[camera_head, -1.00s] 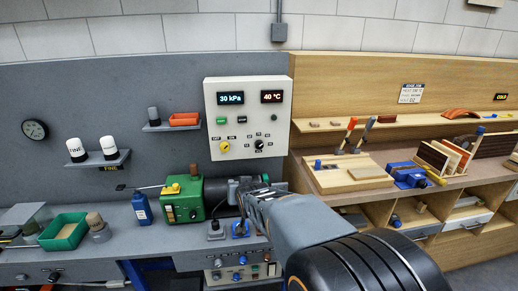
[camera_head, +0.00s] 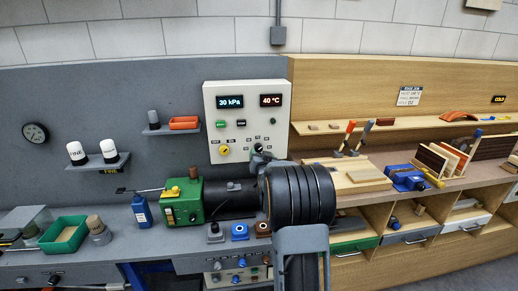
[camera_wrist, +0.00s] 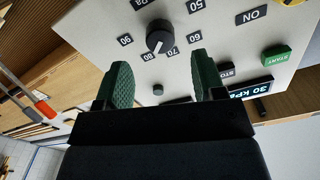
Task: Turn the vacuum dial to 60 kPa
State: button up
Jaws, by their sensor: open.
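The white control panel (camera_head: 246,120) stands upright at the back of the bench. Its pressure display (camera_head: 230,102) reads 30 kPa. The black vacuum dial (camera_wrist: 159,37) is ringed by number labels, 50 and 70 among them, in the wrist view, where the panel appears roughly upside down. In the head view my gripper (camera_head: 259,158) is just below the dial, partly hidden by my wrist.
A yellow knob (camera_head: 224,150), a green START button (camera_wrist: 276,53) and a STOP button share the panel. A green pump (camera_head: 182,203) and blue bottle (camera_head: 141,209) stand on the bench at left. A wooden board (camera_head: 350,178) lies at right.

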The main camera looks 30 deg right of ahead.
aim_at(259, 150)
jog(key=shift+p+x, duration=0.5)
jog(key=shift+x, duration=2.05)
jog(key=shift+c, duration=0.3)
jog(key=c, duration=0.9)
jog(key=shift+o, duration=0.2)
jog(key=shift+f, duration=0.1)
jog(key=shift+b, duration=0.55)
